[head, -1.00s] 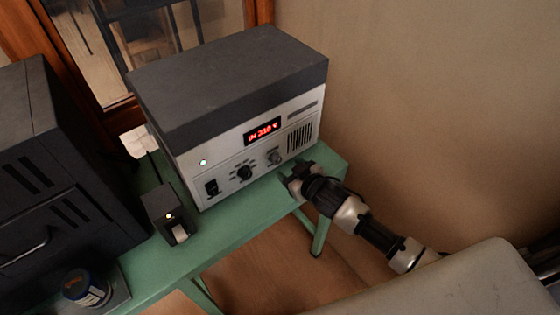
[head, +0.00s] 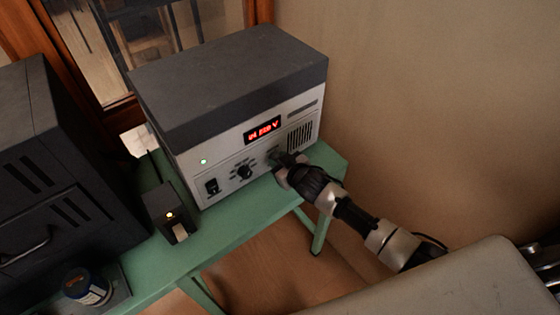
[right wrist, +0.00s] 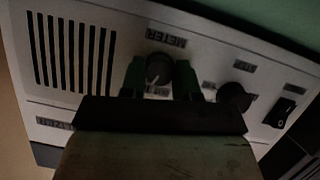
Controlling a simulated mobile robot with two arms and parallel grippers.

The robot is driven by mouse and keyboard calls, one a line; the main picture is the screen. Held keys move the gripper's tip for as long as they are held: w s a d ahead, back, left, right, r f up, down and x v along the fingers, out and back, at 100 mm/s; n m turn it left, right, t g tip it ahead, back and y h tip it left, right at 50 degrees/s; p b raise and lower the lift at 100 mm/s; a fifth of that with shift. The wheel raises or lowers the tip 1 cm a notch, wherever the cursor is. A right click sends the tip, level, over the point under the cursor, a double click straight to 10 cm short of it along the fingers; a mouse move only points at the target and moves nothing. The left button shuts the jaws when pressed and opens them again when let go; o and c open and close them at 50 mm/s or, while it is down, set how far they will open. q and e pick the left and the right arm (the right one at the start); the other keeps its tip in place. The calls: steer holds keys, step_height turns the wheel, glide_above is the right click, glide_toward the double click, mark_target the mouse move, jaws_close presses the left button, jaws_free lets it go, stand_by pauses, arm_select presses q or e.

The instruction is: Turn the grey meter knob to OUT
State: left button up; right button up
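The grey meter knob (right wrist: 160,68) is on the front panel of a grey-topped power unit (head: 235,85), under an upside-down METER label in the right wrist view. A pale pointer mark shows on its lower left there. My right gripper (right wrist: 160,80) has its two dark green fingers apart, one on each side of the knob and very close to it. I cannot make out firm contact. In the head view my right gripper (head: 277,160) covers most of the knob. The red display (head: 263,130) appears to read IN and a voltage. My left gripper is not in view.
A black knob (head: 244,172) and a black rocker switch (head: 212,187) sit left of the meter knob. A small dark box (head: 163,205) with an orange light stands on the green bench (head: 226,222). A dark cabinet (head: 45,180) is at left. A wall is at right.

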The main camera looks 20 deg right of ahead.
steer(key=c, duration=0.4)
steer(key=shift+o, duration=0.2)
steer(key=shift+a+f+n+t+h+b, duration=0.1)
steer(key=shift+n+t+h+b, duration=0.1)
steer(key=shift+n+h+b, duration=0.3)
steer(key=shift+a+f+n+t+h+b, duration=0.1)
steer(key=shift+n+t+h+b, duration=0.15)
steer(key=shift+n, duration=0.35)
steer(key=shift+n+t+h+b, duration=0.45)
steer(key=shift+n+h+b, duration=0.2)
steer(key=shift+n+b, duration=0.8)
steer(key=shift+n, duration=0.15)
steer(key=shift+r, duration=0.1)
steer(key=o, duration=0.9)
